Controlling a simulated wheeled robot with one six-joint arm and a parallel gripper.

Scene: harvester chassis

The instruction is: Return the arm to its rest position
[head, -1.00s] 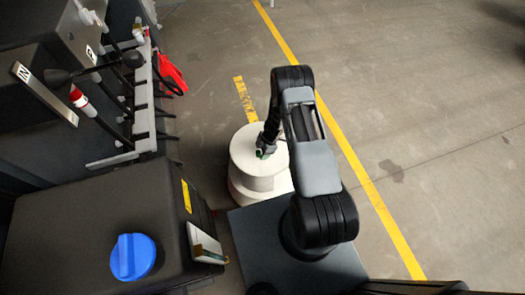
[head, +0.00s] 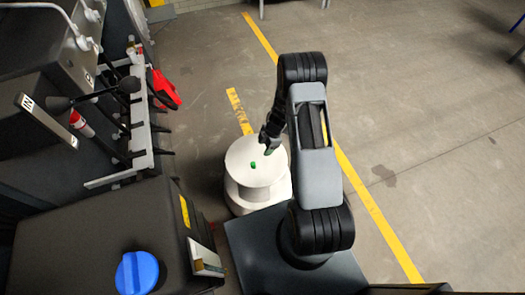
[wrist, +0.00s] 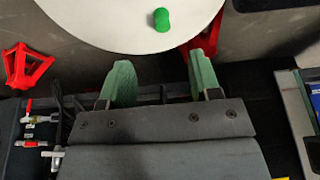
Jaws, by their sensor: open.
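My arm (head: 312,150) rises from its dark base plate, bends at the top and reaches down on its left side. My gripper (wrist: 163,72) is open and empty in the wrist view, its two green-padded fingers apart. In the head view the gripper is small and dark, near the right part of the white round stand (head: 245,182). A small green cylinder (head: 253,165) rests on the stand's top. It also shows in the wrist view (wrist: 161,19), beyond the fingertips and apart from them.
On the left stands the dark chassis with a blue cap (head: 137,272), a grey rack (head: 140,125) and a red part (head: 163,90). A white-and-dark box (head: 205,258) is fixed on its near edge. Open floor with a yellow line (head: 375,205) lies to the right.

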